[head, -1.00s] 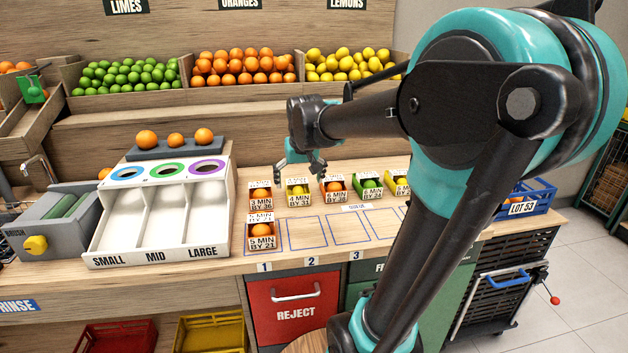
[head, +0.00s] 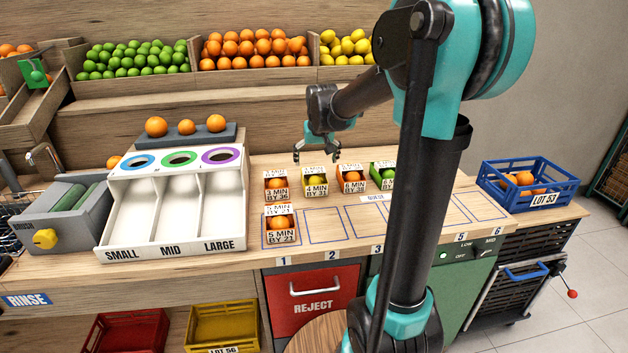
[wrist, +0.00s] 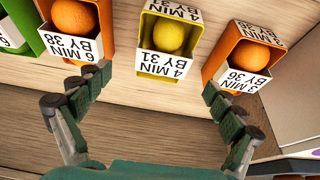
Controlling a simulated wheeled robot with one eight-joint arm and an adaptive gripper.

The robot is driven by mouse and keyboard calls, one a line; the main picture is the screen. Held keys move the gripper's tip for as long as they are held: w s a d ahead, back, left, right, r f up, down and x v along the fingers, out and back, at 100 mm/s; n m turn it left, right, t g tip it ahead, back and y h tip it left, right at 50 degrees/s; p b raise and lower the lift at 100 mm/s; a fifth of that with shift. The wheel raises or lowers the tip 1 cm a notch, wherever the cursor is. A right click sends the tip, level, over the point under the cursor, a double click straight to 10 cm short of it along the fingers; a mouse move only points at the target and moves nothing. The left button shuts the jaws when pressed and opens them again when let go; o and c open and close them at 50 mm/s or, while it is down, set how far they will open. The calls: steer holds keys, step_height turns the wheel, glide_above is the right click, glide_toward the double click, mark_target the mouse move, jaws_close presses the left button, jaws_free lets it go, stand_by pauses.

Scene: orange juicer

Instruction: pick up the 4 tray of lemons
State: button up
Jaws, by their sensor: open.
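The yellow tray marked "4 MIN BY 31" (head: 316,191) stands in the back row on the counter, second from the left, with a lemon (head: 316,179) in it. My gripper (head: 316,157) is open and empty, fingers spread above and behind this tray. In the wrist view the yellow tray (wrist: 166,64) and its lemon (wrist: 168,36) are beyond the open fingertips of my gripper (wrist: 141,88), roughly between them and apart from both.
Orange trays stand close on both sides: "3 MIN" (head: 276,195) left and "6 MIN" (head: 352,186) right. Another orange tray (head: 281,235) is in front on slot 1. Outlined slots (head: 325,226) beside it are bare. The white sorter (head: 175,215) is left; a blue crate (head: 530,185) is right.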

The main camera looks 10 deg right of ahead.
mark_target(314, 171)
steer(key=x, duration=0.5)
steer(key=shift+w+a+f, duration=0.15)
steer(key=shift+f, duration=0.3)
steer(key=shift+f, duration=0.25)
stand_by(0.5)
steer(key=c, duration=1.4)
